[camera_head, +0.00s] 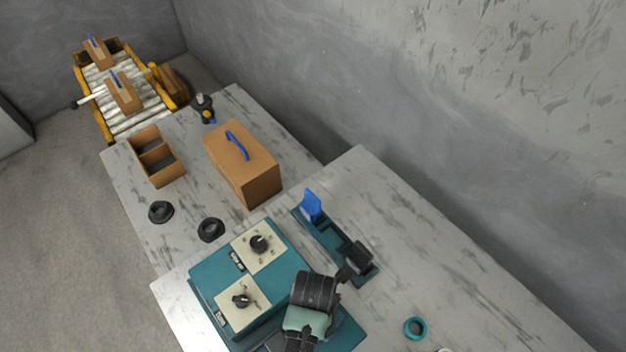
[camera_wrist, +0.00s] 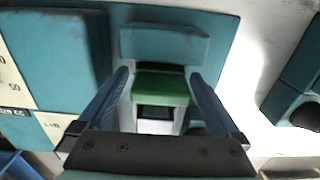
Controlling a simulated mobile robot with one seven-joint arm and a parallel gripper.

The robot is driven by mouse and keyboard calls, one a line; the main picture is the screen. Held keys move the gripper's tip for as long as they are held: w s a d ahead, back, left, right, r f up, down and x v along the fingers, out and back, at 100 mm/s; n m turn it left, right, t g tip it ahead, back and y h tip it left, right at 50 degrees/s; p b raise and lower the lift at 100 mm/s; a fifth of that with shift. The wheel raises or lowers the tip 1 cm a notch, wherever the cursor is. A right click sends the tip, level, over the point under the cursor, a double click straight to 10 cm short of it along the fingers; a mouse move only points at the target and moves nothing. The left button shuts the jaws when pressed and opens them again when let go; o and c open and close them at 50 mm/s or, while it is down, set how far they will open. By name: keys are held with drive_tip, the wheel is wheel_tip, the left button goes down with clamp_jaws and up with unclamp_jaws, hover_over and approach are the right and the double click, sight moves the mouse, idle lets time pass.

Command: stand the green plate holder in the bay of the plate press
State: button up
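The green plate holder (camera_wrist: 162,88) shows between my fingers in the wrist view, just below a teal block (camera_wrist: 165,43). My gripper (camera_wrist: 160,75) has one finger close along each side of the holder. I cannot tell whether the fingers press on it or stand slightly clear. I cannot tell which teal block belongs to the plate press, or whether the holder rests in its bay. In the head view my arm is over the right side of the teal machine and hides the fingertips and the holder.
A teal control box (camera_head: 250,272) with two knobs stands beside my arm. A teal fixture with a blue upright (camera_head: 311,207) lies behind it. A teal ring (camera_head: 415,328) lies at right. A cardboard box (camera_head: 243,168), divided tray (camera_head: 156,157) and two black rings (camera_head: 160,212) occupy the far table.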

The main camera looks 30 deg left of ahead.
wheel_tip(320, 180, up, 12)
drive_tip(key=shift+r, duration=0.15)
idle(0.5)
